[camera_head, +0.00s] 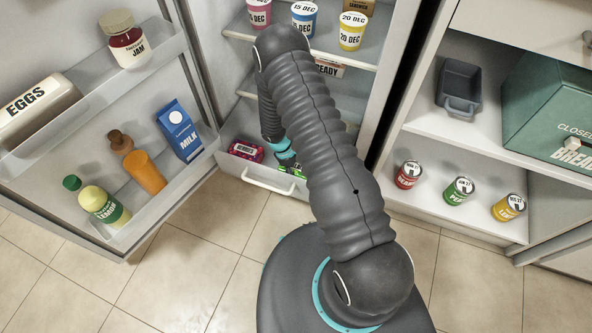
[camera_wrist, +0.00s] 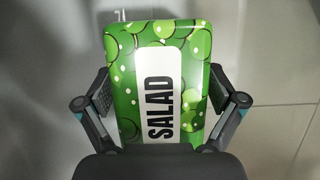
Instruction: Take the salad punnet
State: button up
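The salad punnet (camera_wrist: 155,85) is a green pack with a white label reading SALAD. In the wrist view it fills the space between the two fingers of my gripper (camera_wrist: 160,92). A finger pad lies against each of its sides, with no clear gap, so my gripper looks shut on it. In the head view only a small green part of the punnet (camera_head: 292,171) shows at the fridge's lower drawer (camera_head: 262,178). My arm hides most of the punnet and gripper there. I cannot tell whether the punnet is lifted.
A dark red pack (camera_head: 246,151) lies in the drawer, left of my gripper. The open fridge door (camera_head: 150,190) with bottles, milk, eggs and jam stands at left. Shelves with yogurt pots (camera_head: 352,31) are above. A cupboard with cans (camera_head: 459,190) is at right.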

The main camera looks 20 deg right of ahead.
jog(key=c, duration=0.9)
jog(key=shift+c, duration=0.2)
